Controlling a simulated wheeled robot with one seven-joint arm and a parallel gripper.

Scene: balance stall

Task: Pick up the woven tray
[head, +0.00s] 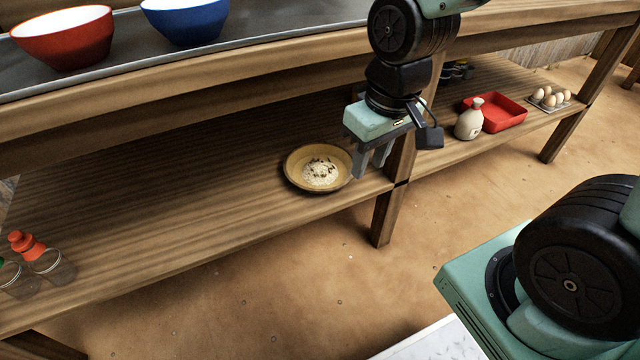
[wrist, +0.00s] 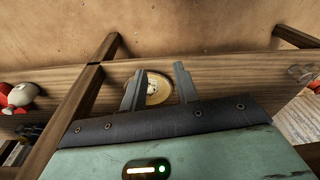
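The woven tray (head: 292,172) looks like a shallow round tan dish. It sits flat on the lower wooden shelf near the front edge and holds white grain-like contents with dark bits. My gripper (head: 369,169) is just right of the tray in the head view, fingers pointing down, and does not appear to touch it. In the wrist view the tray (wrist: 167,96) shows between the two spread fingers of my gripper (wrist: 159,69), its left side partly covered by the left finger. The gripper is open and empty.
Farther right on the shelf are a bottle (head: 469,120), a red tray (head: 503,112) and eggs (head: 551,97). Jars (head: 50,266) stand at the far left. The counter above carries a red bowl (head: 64,40) and blue bowl (head: 186,22).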

